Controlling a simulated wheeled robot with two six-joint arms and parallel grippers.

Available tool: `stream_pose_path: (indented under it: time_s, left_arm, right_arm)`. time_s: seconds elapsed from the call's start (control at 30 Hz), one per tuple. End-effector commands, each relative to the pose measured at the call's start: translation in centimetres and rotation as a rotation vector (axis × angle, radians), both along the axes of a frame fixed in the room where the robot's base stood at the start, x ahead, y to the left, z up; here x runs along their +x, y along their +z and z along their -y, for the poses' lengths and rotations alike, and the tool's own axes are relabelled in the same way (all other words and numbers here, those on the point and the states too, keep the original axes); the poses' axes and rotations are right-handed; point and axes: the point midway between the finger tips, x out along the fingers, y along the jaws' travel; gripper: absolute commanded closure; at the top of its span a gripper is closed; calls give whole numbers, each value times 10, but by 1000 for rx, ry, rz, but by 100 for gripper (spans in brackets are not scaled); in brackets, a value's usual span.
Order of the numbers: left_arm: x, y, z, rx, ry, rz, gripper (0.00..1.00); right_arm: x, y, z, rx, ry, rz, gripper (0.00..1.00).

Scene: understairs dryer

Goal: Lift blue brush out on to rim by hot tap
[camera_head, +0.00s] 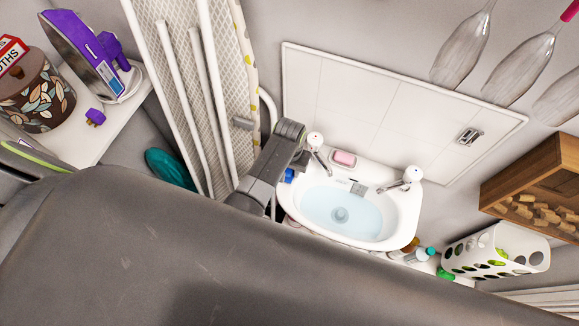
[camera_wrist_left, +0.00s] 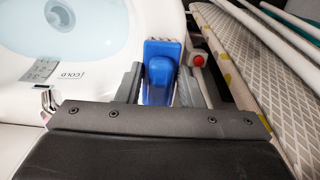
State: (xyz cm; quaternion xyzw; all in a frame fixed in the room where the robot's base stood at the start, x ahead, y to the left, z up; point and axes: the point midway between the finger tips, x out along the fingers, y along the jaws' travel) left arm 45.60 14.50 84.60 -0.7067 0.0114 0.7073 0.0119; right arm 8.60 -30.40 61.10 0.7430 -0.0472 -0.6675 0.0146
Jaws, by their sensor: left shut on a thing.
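The blue brush (camera_wrist_left: 160,80) is between the two fingers of my left gripper (camera_wrist_left: 166,88), its pale bristles pointing away from the camera. In the head view my left gripper (camera_head: 290,165) is at the left end of the white basin (camera_head: 405,225), and a bit of the blue brush (camera_head: 289,175) shows below it. I cannot tell whether the brush touches the rim. The left tap (camera_head: 316,145), with a reddish mark on its white top, stands just right of the gripper. The right tap (camera_head: 408,178) is farther along the rim. My right gripper is out of view.
A pink soap (camera_head: 344,158) lies on the back rim between the taps. Pale blue water (camera_head: 342,212) is in the basin. The ironing board (camera_head: 222,90) leans close on the left. Bottles (camera_head: 418,254) stand right of the basin. A large grey surface hides the foreground.

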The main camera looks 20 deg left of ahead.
Motion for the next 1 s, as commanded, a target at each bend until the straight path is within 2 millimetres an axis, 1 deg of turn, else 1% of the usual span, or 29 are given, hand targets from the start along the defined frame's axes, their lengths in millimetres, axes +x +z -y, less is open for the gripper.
stream_pose_path:
  time_s: [0.03,0.2,0.47,0.57,0.67,0.77,1.0]
  left_arm:
    - [0,0,0,0,0,1,62]
    - [0,0,0,0,0,1,41]
    - [0,0,0,0,0,1,41]
    - [1,4,0,0,0,3,41]
    - [1,13,1,-1,0,4,41]
    - [1,27,1,-2,0,6,41]
    - [2,73,0,-1,0,7,41]
  right_arm:
    - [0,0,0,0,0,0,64]
    - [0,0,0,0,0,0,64]
    - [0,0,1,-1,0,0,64]
    - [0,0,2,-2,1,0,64]
    - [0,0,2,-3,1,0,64]
    - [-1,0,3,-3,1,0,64]
    - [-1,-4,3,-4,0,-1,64]
